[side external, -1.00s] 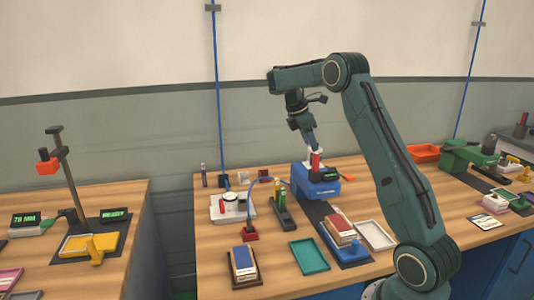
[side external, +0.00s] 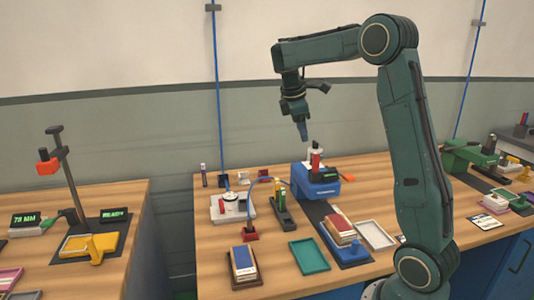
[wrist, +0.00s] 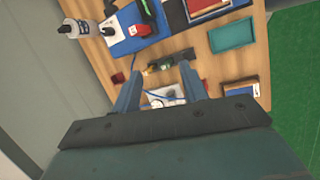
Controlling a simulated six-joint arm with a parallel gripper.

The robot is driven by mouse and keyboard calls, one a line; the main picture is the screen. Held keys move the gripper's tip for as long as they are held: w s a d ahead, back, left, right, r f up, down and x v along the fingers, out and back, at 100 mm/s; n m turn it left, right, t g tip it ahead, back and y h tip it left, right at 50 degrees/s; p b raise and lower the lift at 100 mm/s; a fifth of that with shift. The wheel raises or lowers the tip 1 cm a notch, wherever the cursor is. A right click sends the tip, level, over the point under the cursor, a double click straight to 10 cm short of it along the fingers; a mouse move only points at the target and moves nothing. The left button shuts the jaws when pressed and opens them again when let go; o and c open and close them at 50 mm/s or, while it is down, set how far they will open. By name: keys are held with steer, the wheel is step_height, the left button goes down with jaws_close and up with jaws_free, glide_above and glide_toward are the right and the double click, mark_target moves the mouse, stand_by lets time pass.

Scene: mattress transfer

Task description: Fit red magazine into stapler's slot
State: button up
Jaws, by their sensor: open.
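The red magazine (side external: 316,162) stands upright at the top of the blue stapler (side external: 318,188) near the back of the bench. Its lower end is hidden, so I cannot tell how deep it sits in the slot. In the wrist view the magazine (wrist: 141,29) shows as a small red piece on the blue body (wrist: 122,47). My gripper (side external: 304,138) hangs above and slightly left of the magazine, apart from it. In the wrist view its two fingers (wrist: 160,85) are spread, with nothing between them.
A white bottle (wrist: 76,28) stands beside the stapler. In front are card stacks (side external: 243,263), a teal tray (side external: 309,257) and a pale tray (side external: 376,236).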

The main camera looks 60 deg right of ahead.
steer(key=s+a+r+m+t, duration=0.2)
steer(key=s+a+r, duration=0.1)
steer(key=a, duration=0.5)
steer(key=s+a+f+m+t+y, duration=0.2)
steer(key=s+a, duration=0.5)
steer(key=a, duration=0.2)
steer(key=s+a+f+m+t+y, duration=0.1)
steer(key=s+a+f+m+t, duration=0.1)
steer(key=s+a, duration=0.6)
steer(key=shift+s+a+m+t+y, duration=0.3)
steer(key=shift+a+m+y, duration=0.15)
steer(key=shift+a, duration=0.8)
steer(key=shift+w, duration=0.1)
